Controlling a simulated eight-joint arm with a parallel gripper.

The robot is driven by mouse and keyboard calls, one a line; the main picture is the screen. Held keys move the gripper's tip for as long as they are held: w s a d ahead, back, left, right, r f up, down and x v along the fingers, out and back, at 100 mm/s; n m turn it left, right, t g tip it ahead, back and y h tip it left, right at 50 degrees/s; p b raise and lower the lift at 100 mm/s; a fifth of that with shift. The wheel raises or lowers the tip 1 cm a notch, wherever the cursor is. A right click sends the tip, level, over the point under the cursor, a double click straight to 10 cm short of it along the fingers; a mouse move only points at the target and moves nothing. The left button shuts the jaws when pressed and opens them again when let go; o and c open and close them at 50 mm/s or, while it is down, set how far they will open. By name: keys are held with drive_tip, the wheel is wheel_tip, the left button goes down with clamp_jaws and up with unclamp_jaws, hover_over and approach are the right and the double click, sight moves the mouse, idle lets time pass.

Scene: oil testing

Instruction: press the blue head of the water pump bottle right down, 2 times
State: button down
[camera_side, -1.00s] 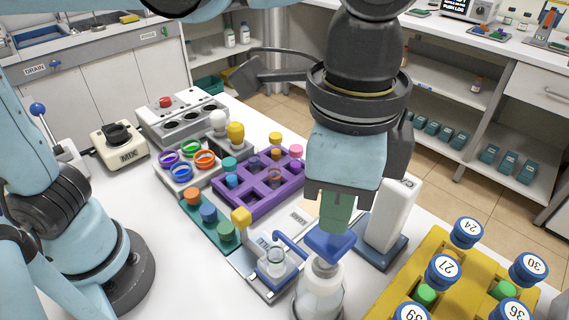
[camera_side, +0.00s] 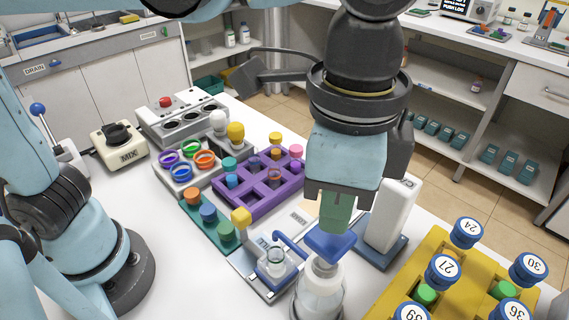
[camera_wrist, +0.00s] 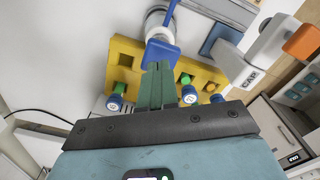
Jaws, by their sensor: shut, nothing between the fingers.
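The water pump bottle (camera_side: 318,296) is a clear-white bottle standing at the bottom centre of the side view. Its blue head (camera_side: 330,244) has a blue spout curving left over a small glass vessel (camera_side: 275,262). My gripper (camera_side: 337,218) points down with its green fingers closed together, directly above the head. The fingertips appear to touch the head's top or sit just over it; the exact contact is hard to tell. In the wrist view the blue head (camera_wrist: 160,52) lies just beyond the fingertips (camera_wrist: 158,68), with the white bottle collar behind it.
A yellow rack (camera_side: 440,247) with several numbered blue-capped vials stands at the right. A white upright device on a blue base (camera_side: 392,220) stands close beside my gripper. A purple rack (camera_side: 243,203) and a teal rack (camera_side: 200,232) lie to the left.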

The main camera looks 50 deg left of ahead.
sight(331, 235)
drive_tip(key=shift+f, duration=0.1)
drive_tip(key=shift+f, duration=1.95)
drive_tip(key=shift+r, duration=2.1)
drive_tip(key=shift+f, duration=0.1)
drive_tip(key=shift+f, duration=1.95)
drive_tip(key=shift+r, duration=2.05)
